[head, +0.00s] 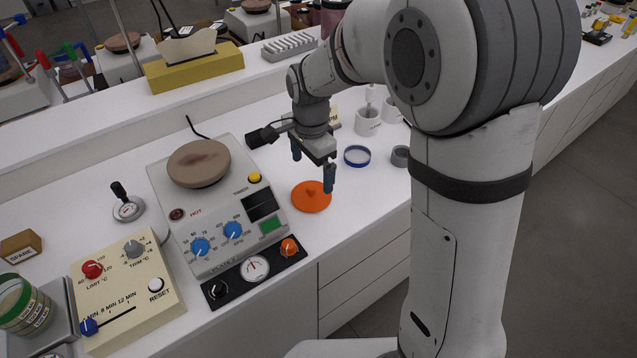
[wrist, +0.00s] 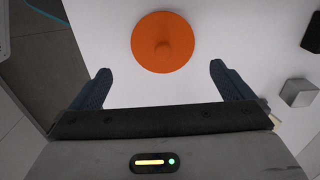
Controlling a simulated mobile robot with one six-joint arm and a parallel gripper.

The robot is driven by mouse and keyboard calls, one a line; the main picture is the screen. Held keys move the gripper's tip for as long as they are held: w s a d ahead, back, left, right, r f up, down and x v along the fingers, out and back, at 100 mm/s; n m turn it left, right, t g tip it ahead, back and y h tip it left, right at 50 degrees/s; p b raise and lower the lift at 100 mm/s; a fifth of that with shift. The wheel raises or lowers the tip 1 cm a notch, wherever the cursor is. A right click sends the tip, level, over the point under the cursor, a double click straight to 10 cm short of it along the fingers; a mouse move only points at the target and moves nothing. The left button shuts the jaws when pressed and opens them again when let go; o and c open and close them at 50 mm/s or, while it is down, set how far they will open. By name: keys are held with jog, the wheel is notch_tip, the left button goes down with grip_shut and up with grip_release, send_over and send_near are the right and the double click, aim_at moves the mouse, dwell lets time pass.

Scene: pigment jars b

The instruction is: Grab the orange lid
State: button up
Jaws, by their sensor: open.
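The orange lid (head: 311,196) is a flat disc with a small raised knob, lying on the white bench to the right of the hot plate. In the wrist view the orange lid (wrist: 162,42) shows whole at the top middle, beyond the fingertips. My gripper (head: 313,172) is open and empty, above the bench close to the lid, with one finger in front of the lid's right edge in the head view. In the wrist view my gripper (wrist: 160,72) has its fingers wide apart, with the lid ahead of the gap. The lid is not between the fingers.
The hot plate (head: 178,215) stands just left of the lid. The bench's front edge is close in front of the orange lid.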

aim_at(311, 187)
jog(key=f, duration=0.5)
jog(key=f+p, duration=0.1)
jog(key=f, duration=0.2)
jog(key=shift+w+a, duration=0.15)
jog(key=shift+w, duration=0.15)
jog(key=c, duration=0.7)
